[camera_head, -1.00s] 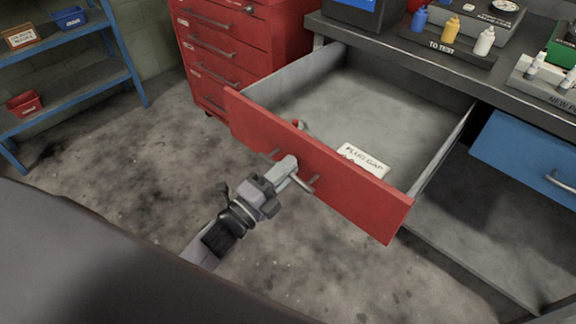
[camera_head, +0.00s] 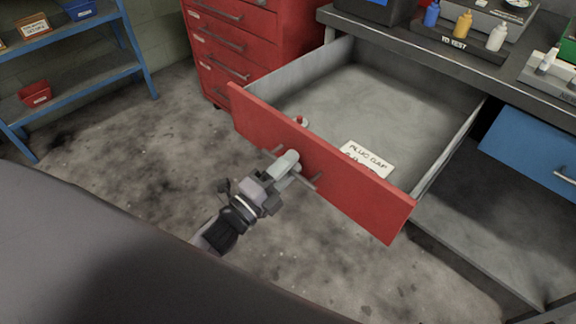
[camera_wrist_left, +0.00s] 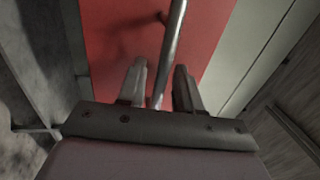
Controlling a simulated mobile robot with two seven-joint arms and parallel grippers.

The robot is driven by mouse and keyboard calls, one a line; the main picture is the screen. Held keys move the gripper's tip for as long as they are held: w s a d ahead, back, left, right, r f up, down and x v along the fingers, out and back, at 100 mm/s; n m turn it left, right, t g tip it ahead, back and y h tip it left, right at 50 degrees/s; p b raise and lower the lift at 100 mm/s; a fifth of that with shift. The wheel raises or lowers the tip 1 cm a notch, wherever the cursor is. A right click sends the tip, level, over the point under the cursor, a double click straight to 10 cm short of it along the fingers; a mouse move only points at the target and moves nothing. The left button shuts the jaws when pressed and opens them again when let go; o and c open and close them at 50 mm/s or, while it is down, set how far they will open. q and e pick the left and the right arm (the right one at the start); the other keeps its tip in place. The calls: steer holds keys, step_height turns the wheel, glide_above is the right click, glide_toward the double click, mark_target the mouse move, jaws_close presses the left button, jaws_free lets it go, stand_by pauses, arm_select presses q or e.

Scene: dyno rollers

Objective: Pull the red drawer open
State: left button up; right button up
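The red drawer (camera_head: 350,189) is pulled well out from under the workbench, its grey inside showing. A metal bar handle (camera_head: 313,183) is on its red front. My left gripper (camera_head: 288,163) is at this handle. In the left wrist view the handle (camera_wrist_left: 174,42) runs between the two fingers of the gripper (camera_wrist_left: 160,78). The fingers are apart, with a gap showing on the left side of the bar, so they are around it rather than clamped. A white "PLUG GAP" card (camera_head: 367,158) and a small red-and-white item (camera_head: 300,120) are in the drawer. My right gripper is out of view.
A red cabinet (camera_head: 240,50) stands left of the workbench (camera_head: 420,47). Bottles (camera_head: 463,25) stand on the bench. A blue drawer (camera_head: 530,150) is to the right. A blue shelf (camera_head: 80,75) is at the far left. The floor before the red drawer is clear.

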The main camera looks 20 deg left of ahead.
arm_select(q)
steer(key=v, duration=0.7)
stand_by(0.3)
steer(key=shift+s, duration=0.1)
steer(key=s+f+n+g+y+p, duration=0.4)
steer(key=s+n+g+p, duration=0.4)
steer(key=n, duration=1.1)
steer(key=shift+s+d+f+n+g+y+p, duration=0.3)
steer(key=shift+s+d+f+y+p, duration=0.15)
steer(key=shift+s, duration=0.65)
